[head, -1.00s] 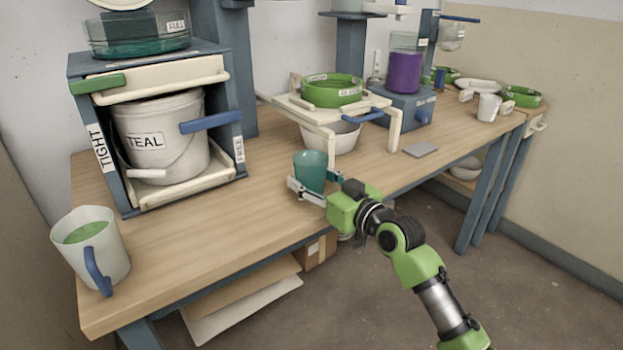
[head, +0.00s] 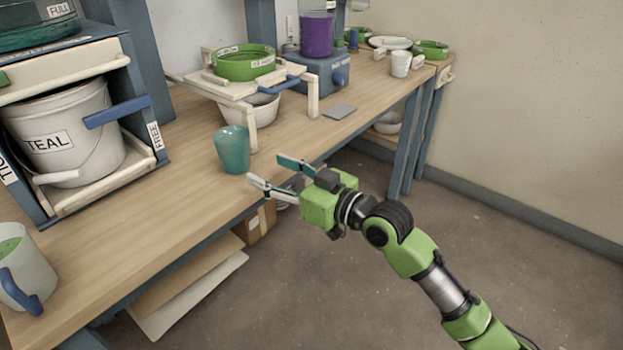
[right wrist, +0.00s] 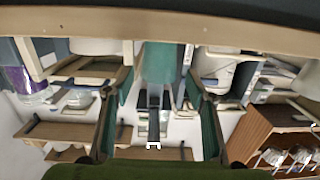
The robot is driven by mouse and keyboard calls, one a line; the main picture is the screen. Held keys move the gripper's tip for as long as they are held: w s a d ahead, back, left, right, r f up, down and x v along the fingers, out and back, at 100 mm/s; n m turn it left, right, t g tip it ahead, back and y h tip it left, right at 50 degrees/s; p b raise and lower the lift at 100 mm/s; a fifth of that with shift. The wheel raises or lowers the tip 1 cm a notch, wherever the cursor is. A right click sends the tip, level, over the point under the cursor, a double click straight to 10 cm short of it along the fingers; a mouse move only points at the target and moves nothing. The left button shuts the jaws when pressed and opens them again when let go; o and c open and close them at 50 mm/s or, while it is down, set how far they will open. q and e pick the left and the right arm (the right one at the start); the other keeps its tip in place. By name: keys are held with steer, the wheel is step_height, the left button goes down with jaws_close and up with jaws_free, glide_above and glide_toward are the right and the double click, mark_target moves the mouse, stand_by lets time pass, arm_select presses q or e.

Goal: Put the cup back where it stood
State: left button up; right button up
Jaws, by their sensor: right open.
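The teal cup (head: 232,150) stands upright on the wooden bench near its front edge, in front of the small white stand. My right gripper (head: 265,170) is open and empty, just to the right of the cup, at the bench's edge. Its fingers point toward the cup and are apart from it. In the right wrist view the cup (right wrist: 165,62) shows beyond and between the two spread fingers (right wrist: 160,90). My left gripper is out of view.
A white stand (head: 313,98) holding a green sieve (head: 243,66) is behind the cup. A bucket labelled TEAL (head: 80,125) sits in a rack at left, and a white jug (head: 22,265) stands front left.

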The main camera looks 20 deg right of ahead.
steer(key=s+d+f+m+g+h, duration=0.1)
steer(key=s+f+h, duration=0.15)
steer(key=f, duration=0.45)
steer(key=s+f+m+g+h, duration=0.1)
steer(key=s+f, duration=0.2)
steer(key=f, duration=0.5)
steer(key=s+d+f+m+g+h, duration=0.1)
steer(key=s+d+f+g+h, duration=0.2)
steer(key=s+d+f, duration=0.3)
steer(key=s+d+f+m+g+h, duration=0.2)
steer(key=s+d+f+g, duration=0.3)
steer(key=s+f, duration=1.1)
steer(key=s+d+h, duration=0.1)
steer(key=s, duration=0.4)
steer(key=shift+s+f+g+h, duration=0.25)
steer(key=shift+s+g+h, duration=0.05)
steer(key=shift+s+h, duration=0.05)
